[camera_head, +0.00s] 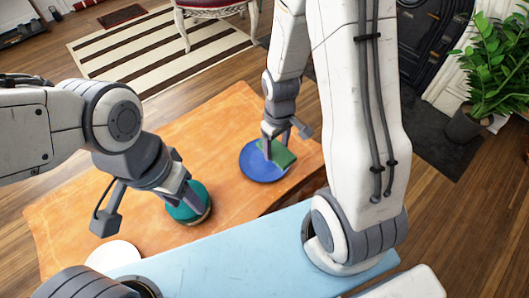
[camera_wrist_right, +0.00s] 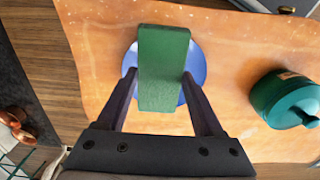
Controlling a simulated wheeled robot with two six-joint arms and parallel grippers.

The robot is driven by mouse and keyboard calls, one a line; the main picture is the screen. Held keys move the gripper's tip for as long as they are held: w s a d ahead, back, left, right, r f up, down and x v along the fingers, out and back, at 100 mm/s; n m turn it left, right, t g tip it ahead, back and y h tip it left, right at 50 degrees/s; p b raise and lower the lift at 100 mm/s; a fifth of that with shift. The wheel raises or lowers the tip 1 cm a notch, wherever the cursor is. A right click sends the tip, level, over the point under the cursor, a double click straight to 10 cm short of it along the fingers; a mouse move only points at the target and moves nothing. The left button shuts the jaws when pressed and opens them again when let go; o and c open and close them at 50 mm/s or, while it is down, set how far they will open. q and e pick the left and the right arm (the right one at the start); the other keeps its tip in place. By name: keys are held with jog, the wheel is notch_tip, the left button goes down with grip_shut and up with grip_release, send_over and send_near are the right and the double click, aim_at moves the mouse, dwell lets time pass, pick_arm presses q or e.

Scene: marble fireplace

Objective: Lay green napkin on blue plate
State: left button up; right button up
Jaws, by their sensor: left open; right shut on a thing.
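The green napkin (camera_head: 284,155) is a flat folded block, held between the fingers of my right gripper (camera_head: 275,142). In the right wrist view the napkin (camera_wrist_right: 163,68) lies across the middle of the blue plate (camera_wrist_right: 198,62), hiding much of it. In the head view the blue plate (camera_head: 258,171) is on the orange wooden table, directly below the napkin. I cannot tell whether the napkin touches the plate. My left gripper (camera_head: 188,192) is open at the teal lidded pot (camera_head: 186,213), away from the plate; its fingers partly cover the pot.
The teal pot (camera_wrist_right: 290,100) stands to the right of the plate in the right wrist view. A white plate (camera_head: 114,256) is at the table's near left. The wooden table (camera_head: 215,140) is clear between pot and blue plate. A light blue surface (camera_head: 230,262) lies nearer.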

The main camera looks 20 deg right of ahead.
aim_at(264, 160)
jog(key=w+a+f, duration=0.2)
jog(key=w, duration=0.1)
jog(key=shift+a+f+b, duration=0.2)
jog(key=shift+f+b, duration=0.1)
jog(key=shift+b, duration=0.1)
jog(key=shift+f+b, duration=0.75)
jog(key=shift+f, duration=1.1)
jog(key=shift+f, duration=0.35)
jog(key=o, duration=1.3)
jog(key=shift+r, duration=0.1)
jog(key=shift+r, duration=0.1)
